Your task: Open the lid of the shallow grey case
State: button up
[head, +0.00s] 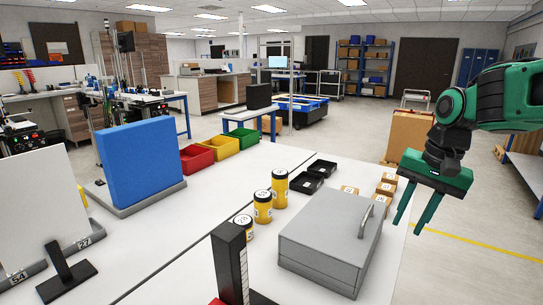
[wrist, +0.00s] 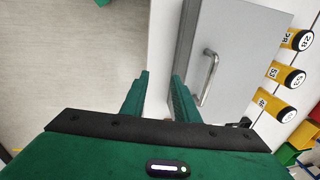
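The shallow grey case (head: 322,249) sits on the white table near its right edge, with its lid down. A metal bar handle (head: 376,212) is on the lid, towards its right side. The case (wrist: 232,38) and its handle (wrist: 208,77) also show in the wrist view, to the right of my fingers. My gripper (head: 407,229) is green, with its two fingers pointing down, apart from the case and to its right. The fingers (wrist: 158,80) are spread with nothing between them.
Right of the table is open floor.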

jog(key=s+d+f, duration=0.2)
jog(key=s+d, duration=0.1)
jog(key=s, duration=0.3)
jog(key=s+d+f, duration=0.3)
jog(key=s+d, duration=0.1)
jog(key=s, duration=0.2)
jog(key=shift+s+g+h, duration=0.2)
jog(key=shift+g+h, duration=0.2)
jog(key=shift+n+g, duration=0.3)
jog(key=shift+n, duration=0.1)
jog(key=s+f, duration=0.1)
jog(key=s, duration=0.2)
jog(key=s+d+f, duration=0.1)
jog(key=s, duration=0.2)
jog(key=s+d+f, duration=0.1)
jog(key=s+f, duration=0.1)
jog(key=s, duration=0.1)
jog(key=c, duration=0.4)
jog(key=shift+s, duration=0.15)
grip_shut()
